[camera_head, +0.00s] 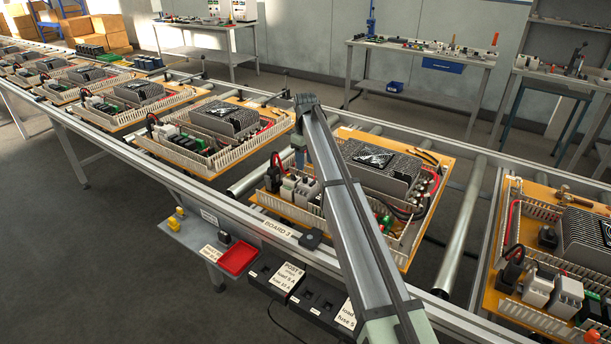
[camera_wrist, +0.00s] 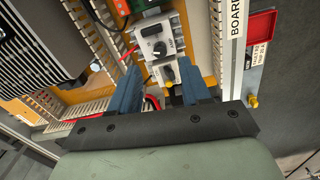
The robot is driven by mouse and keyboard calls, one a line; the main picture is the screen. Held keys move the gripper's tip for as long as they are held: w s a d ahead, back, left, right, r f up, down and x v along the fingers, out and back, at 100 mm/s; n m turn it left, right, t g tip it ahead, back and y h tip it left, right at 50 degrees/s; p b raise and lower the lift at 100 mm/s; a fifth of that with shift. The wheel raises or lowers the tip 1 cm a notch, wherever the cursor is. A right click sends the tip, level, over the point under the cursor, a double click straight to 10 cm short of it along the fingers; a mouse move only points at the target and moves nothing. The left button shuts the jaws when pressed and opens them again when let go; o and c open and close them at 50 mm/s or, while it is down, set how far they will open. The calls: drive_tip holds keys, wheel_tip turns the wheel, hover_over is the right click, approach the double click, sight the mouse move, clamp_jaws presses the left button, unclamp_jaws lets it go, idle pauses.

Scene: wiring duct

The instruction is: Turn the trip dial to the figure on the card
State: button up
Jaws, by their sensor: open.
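My gripper (camera_wrist: 157,75) is open, its two blue fingers on either side of the grey modules in the wrist view. In the head view my gripper (camera_head: 300,158) is over the left end of the middle board, partly behind my arm.
Slotted duct walls (camera_wrist: 98,42) and red wires run close to the fingers. The red tray (camera_head: 238,258) and black boxes (camera_head: 318,300) stand along the rail. Neighbouring boards sit on the rollers.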

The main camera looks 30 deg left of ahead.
sight(306, 177)
wheel_tip(306, 177, down, 6)
drive_tip(key=shift+f, duration=0.25)
drive_tip(key=shift+c, duration=0.5)
clamp_jaws()
